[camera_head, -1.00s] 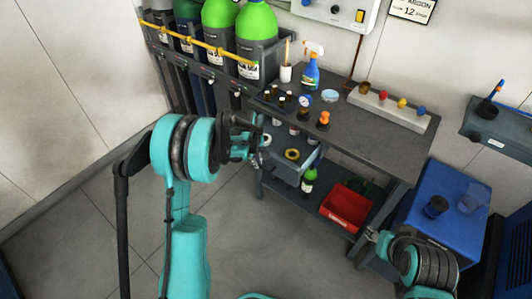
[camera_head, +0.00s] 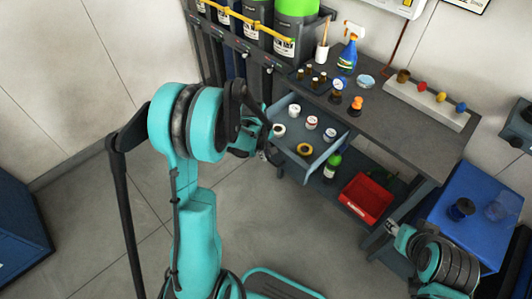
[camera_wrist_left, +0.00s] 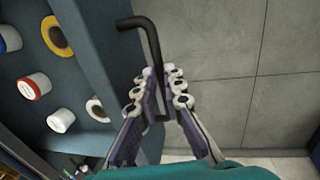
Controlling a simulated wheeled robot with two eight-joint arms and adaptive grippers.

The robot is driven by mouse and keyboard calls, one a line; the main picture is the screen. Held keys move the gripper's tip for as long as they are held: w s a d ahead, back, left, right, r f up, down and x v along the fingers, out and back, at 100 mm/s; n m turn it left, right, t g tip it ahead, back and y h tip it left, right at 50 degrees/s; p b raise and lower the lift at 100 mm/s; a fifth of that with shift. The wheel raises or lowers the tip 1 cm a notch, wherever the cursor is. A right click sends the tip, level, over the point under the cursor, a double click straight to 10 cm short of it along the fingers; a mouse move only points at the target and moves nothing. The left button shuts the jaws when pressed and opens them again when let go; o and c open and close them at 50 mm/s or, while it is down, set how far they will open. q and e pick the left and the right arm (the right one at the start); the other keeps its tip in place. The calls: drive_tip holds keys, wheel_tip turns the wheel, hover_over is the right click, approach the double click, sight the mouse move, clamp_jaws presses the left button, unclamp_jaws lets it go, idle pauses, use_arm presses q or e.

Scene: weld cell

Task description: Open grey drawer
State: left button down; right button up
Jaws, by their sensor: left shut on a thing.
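The grey drawer (camera_head: 324,156) is pulled out from under the dark workbench (camera_head: 400,128), with white rolls and a yellow ring showing inside. In the left wrist view, the drawer's wall (camera_wrist_left: 92,50) runs down beside the gripper. My left gripper (camera_head: 266,146) is at the drawer's front. In the left wrist view, my left gripper's fingers (camera_wrist_left: 159,98) are shut on the black bar handle (camera_wrist_left: 150,40), whose bent end sticks out beyond them. My right gripper (camera_head: 394,232) is at the lower right, away from the drawer; its jaw opening is too small to tell.
A red bin (camera_head: 366,198) and a green bottle (camera_head: 332,165) stand below the bench top. A blue cabinet (camera_head: 475,235) is at the right. Gas cylinders (camera_head: 290,35) stand behind. Small bottles and a spray bottle (camera_head: 348,56) are on the bench. The floor in front is clear.

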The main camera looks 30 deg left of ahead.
use_arm(q)
drive_tip(key=c, duration=1.6)
unclamp_jaws()
wheel_tip(320, 180, up, 12)
drive_tip(key=s, duration=0.2)
drive_tip(key=shift+a, duration=0.4)
drive_tip(key=shift+f, duration=0.1)
drive_tip(key=s+d+r+m+t, duration=0.2)
drive_tip(key=s+d+r+m, duration=0.1)
drive_tip(key=s+d+m, duration=0.2)
drive_tip(key=s+d+r+m+t, duration=0.3)
drive_tip(key=s+d+m, duration=0.2)
drive_tip(key=s+m, duration=0.4)
drive_tip(key=shift+s+d+y, duration=0.2)
drive_tip(key=shift+s+y, duration=0.2)
drive_tip(key=shift+s, duration=0.35)
